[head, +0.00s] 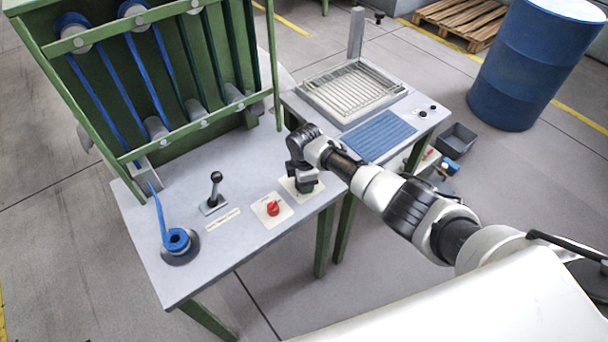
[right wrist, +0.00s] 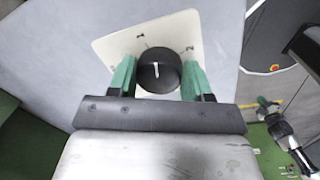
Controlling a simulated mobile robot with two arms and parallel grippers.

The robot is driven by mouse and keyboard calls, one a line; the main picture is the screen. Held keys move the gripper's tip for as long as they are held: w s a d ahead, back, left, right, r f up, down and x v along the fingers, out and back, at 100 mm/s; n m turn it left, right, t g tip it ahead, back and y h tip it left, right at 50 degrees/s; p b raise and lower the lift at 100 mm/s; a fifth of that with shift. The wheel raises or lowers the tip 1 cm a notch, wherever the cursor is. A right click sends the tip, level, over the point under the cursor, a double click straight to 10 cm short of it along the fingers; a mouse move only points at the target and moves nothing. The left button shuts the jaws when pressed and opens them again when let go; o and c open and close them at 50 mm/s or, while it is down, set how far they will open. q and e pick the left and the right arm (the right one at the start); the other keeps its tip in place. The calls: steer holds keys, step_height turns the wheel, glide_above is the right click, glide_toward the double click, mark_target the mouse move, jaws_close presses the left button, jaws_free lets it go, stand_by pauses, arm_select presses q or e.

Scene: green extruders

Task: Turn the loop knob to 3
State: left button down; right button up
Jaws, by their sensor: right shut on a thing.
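The loop knob is a round black knob (right wrist: 158,70) with a white pointer line, on a pale square plate (right wrist: 112,47) with small dark marks around it. The pointer line points roughly up in the right wrist view; the marks are too blurred to read. My right gripper (right wrist: 158,78) has its green fingers on both sides of the knob, shut on it. My left gripper is not in view.
A red knob (head: 273,208) on its own plate and a black lever (head: 214,190) stand left of my gripper on the grey table (head: 235,255). The green frame (head: 165,150) rises behind.

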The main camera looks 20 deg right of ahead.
steer(key=m+p, duration=0.2)
steer(key=m, duration=0.4)
steer(key=shift+r+m, duration=0.15)
steer(key=shift+m, duration=0.15)
steer(key=m+p, duration=0.1)
steer(key=m, duration=0.1)
steer(key=shift+a+m+h, duration=0.1)
steer(key=shift+m+h, duration=0.2)
steer(key=m, duration=0.3)
steer(key=shift+m, duration=0.3)
steer(key=m, duration=0.3)
steer(key=shift+a+m+g+p, duration=0.1)
steer(key=shift+m+g+p, duration=0.25)
steer(key=shift+m+g, duration=0.05)
steer(key=m, duration=0.7)
steer(key=shift+w+m+g+b, duration=0.1)
steer(key=shift+m+g+b, duration=0.2)
steer(key=shift+m, duration=1.6)
